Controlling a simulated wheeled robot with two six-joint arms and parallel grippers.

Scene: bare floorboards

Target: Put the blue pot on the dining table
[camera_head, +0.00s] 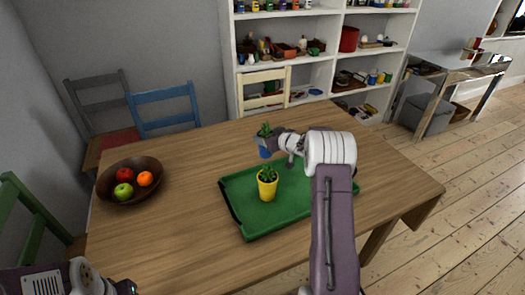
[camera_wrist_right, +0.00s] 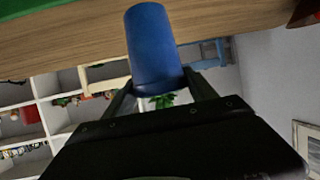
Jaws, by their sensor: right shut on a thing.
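The blue pot (camera_head: 264,152) holds a small green plant and is over the far part of the dining table (camera_head: 160,235), just beyond the green tray. My right gripper (camera_head: 274,143) is shut on it from the right. In the right wrist view the blue pot (camera_wrist_right: 153,50) sits between the two fingers (camera_wrist_right: 160,92), with its plant showing below it in that picture. I cannot tell whether its base touches the tabletop. My left gripper (camera_head: 127,287) is at the bottom left corner, mostly cut off, and its jaws cannot be read.
A green tray (camera_head: 235,188) lies on the table with a yellow potted plant (camera_head: 267,187) on it. A brown bowl (camera_head: 112,193) of fruit stands at the left. Chairs surround the table and shelves (camera_head: 310,22) stand behind. The tabletop between bowl and tray is clear.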

